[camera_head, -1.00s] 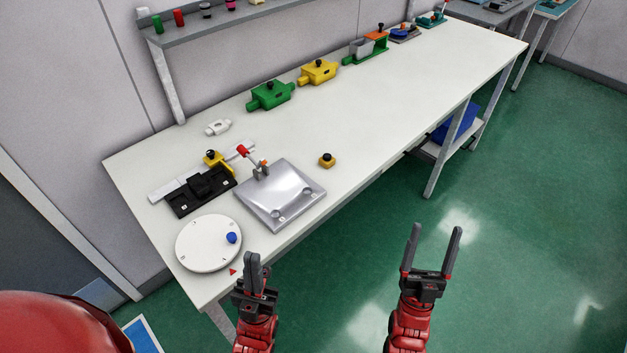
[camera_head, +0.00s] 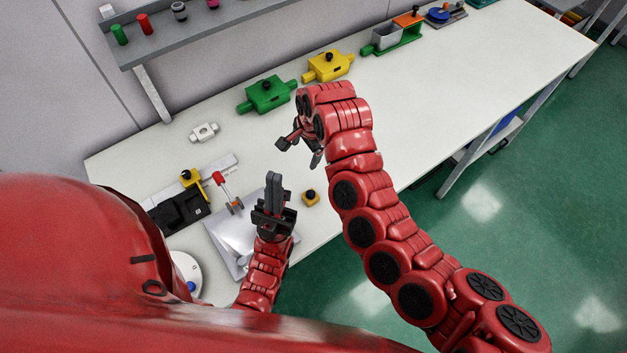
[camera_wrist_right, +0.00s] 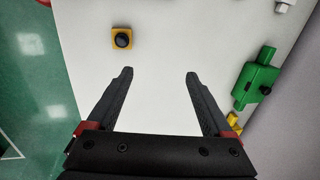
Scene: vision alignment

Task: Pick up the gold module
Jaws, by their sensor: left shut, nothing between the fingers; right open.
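The gold module (camera_head: 311,199) is a small gold block with a black round knob on top. It sits on the white table near its front edge, just right of the silver plate. In the right wrist view the gold module (camera_wrist_right: 122,38) lies ahead and to the left, beyond the fingertips. My right gripper (camera_head: 299,152) is open and empty above the table, farther back than the module; its spread fingers show in the right wrist view (camera_wrist_right: 160,73). My left gripper (camera_head: 274,182) is shut and empty, over the silver plate, left of the module.
The silver plate (camera_head: 228,232) is partly hidden by my left arm. A black fixture (camera_head: 180,211) with a yellow clamp stands left of it. A green block (camera_head: 268,95) and a yellow block (camera_head: 328,66) stand at the back. The white table (camera_head: 440,110) is clear toward the right.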

